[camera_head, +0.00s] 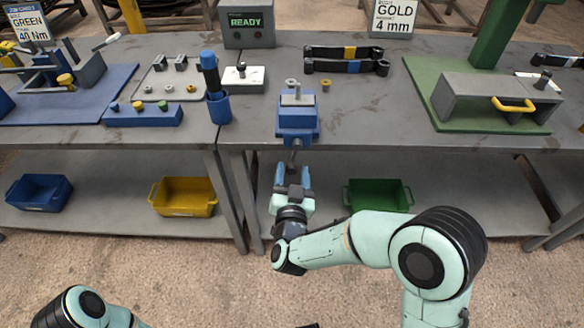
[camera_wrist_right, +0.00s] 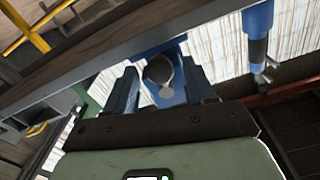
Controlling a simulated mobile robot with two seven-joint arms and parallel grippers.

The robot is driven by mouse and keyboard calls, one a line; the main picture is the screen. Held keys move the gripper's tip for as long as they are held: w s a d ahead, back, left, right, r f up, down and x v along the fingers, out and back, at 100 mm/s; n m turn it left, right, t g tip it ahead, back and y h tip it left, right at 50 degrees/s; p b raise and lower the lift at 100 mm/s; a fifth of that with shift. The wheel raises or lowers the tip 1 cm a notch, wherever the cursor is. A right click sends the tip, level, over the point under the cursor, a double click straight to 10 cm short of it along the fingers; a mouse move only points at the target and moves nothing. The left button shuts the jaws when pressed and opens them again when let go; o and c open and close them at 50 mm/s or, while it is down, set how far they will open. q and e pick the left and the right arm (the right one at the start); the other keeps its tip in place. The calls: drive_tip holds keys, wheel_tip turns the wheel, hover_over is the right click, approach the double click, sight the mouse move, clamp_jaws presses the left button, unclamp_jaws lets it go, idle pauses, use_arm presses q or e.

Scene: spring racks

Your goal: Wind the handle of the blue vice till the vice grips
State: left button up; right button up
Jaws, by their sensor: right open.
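The blue vice (camera_head: 298,122) is mounted at the front edge of the grey bench, with a light grey piece (camera_head: 297,98) at its top. Its grey screw and handle (camera_head: 295,148) stick out toward me below the bench edge. My right gripper (camera_head: 293,174) is open just in front of the handle, its two blue fingers pointing at the vice.
A blue holder with a blue-handled tool (camera_head: 219,105) stands left of the vice, near a white switch plate (camera_head: 244,79). A green-based fixture (camera_head: 492,98) is at right. Yellow (camera_head: 185,207) and green bins sit on the lower shelf.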

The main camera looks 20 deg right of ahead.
drive_tip(key=shift+x, duration=1.1)
drive_tip(key=c, duration=1)
